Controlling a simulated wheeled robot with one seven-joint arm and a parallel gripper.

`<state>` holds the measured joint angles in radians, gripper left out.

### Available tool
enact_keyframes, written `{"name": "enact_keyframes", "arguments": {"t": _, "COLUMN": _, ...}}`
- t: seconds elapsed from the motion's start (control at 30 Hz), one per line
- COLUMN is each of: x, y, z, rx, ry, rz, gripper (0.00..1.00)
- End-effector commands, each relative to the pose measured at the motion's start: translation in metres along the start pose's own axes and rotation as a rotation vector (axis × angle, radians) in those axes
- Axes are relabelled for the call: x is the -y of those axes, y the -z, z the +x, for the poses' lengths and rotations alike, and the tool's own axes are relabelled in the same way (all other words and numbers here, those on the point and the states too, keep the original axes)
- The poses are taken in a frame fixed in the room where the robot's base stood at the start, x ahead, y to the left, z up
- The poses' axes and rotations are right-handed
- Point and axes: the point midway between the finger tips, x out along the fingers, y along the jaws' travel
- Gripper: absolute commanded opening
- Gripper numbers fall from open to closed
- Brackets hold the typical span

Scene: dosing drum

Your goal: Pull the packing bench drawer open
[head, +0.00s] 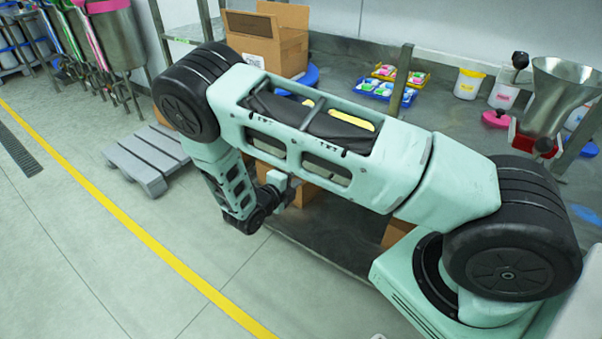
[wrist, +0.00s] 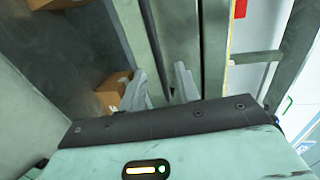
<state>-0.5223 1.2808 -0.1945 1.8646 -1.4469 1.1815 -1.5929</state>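The packing bench (head: 340,72) runs along the wall in the head view, with a grey top. My arm crosses in front of it and hides most of its front, so I cannot make out the drawer or its handle there. In the wrist view my gripper (wrist: 162,88) has its two grey fingers apart, with nothing clearly held between them. Long grey-green bench rails (wrist: 178,40) run just beyond the fingertips. I cannot tell which of these is the drawer front, or whether the fingers touch it. My fingers are hidden in the head view.
Below is a dark lower shelf (head: 340,240). A grey pallet (head: 143,160) lies left. The floor in front is clear.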

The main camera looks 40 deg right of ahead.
Motion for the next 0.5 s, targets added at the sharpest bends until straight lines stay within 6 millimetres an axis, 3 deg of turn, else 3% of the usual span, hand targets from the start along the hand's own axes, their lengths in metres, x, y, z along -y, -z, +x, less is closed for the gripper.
{"name": "enact_keyframes", "arguments": {"t": 0.2, "x": 0.001, "y": 0.0, "z": 0.026, "rx": -0.001, "ry": 0.001, "rz": 0.0, "gripper": 0.32}}
{"name": "enact_keyframes", "arguments": {"t": 0.5, "x": 0.0, "y": 0.0, "z": 0.032, "rx": 0.0, "ry": 0.0, "rz": 0.0, "gripper": 0.32}}
